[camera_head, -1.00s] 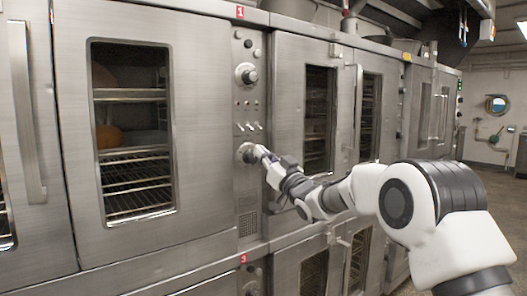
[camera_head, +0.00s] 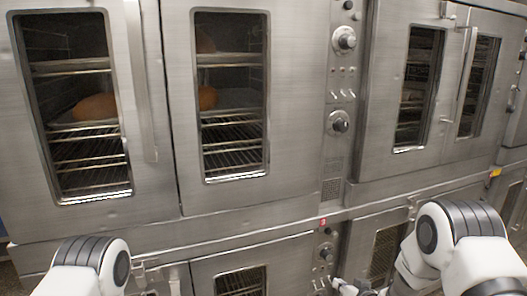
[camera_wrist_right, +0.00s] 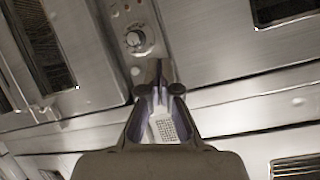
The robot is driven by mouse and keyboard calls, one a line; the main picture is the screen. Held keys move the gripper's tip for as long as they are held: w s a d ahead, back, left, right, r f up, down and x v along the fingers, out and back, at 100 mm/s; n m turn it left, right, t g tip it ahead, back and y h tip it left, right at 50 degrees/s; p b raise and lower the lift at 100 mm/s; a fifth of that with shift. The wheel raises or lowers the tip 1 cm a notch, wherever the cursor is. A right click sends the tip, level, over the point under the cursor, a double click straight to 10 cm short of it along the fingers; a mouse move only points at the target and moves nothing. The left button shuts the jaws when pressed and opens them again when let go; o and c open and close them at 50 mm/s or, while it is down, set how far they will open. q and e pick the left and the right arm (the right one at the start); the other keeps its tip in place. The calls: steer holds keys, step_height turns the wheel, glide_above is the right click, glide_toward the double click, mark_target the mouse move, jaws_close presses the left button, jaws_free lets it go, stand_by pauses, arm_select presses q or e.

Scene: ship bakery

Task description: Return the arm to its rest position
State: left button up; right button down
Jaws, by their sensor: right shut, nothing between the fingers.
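My right arm (camera_head: 455,245) comes in at the lower right of the head view, bent downward. Its gripper (camera_head: 340,286) is small at the bottom edge, in front of the lower oven. In the right wrist view the right gripper (camera_wrist_right: 160,75) has its fingertips together with nothing held, below an oven knob (camera_wrist_right: 134,39) and apart from it. My left arm (camera_head: 88,262) shows only a rounded white and black joint at the lower left of the head view. The left gripper is out of view.
A steel double-door oven (camera_head: 290,120) fills the view, with bread (camera_head: 97,106) on a rack behind glass. Its control panel has an upper knob (camera_head: 345,39) and a lower knob (camera_head: 339,123). A second oven (camera_head: 385,75) stands to the right. Lower ovens (camera_head: 200,270) run beneath.

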steer(key=s+f+g+h+p, duration=0.1)
steer(key=s+f+g, duration=0.3)
steer(key=s+f, duration=0.75)
arm_select(q)
step_height(320, 180, up, 3)
steer(key=shift+f+p, duration=0.1)
steer(key=shift+p, duration=0.5)
arm_select(e)
steer(key=s+d+g+h, duration=0.2)
steer(key=s+g, duration=0.6)
steer(key=s, duration=2.4)
steer(key=shift+d+f+h, duration=0.2)
steer(key=shift+d+h, duration=0.1)
steer(key=shift+d, duration=0.2)
arm_select(q)
steer(key=shift+c, duration=0.3)
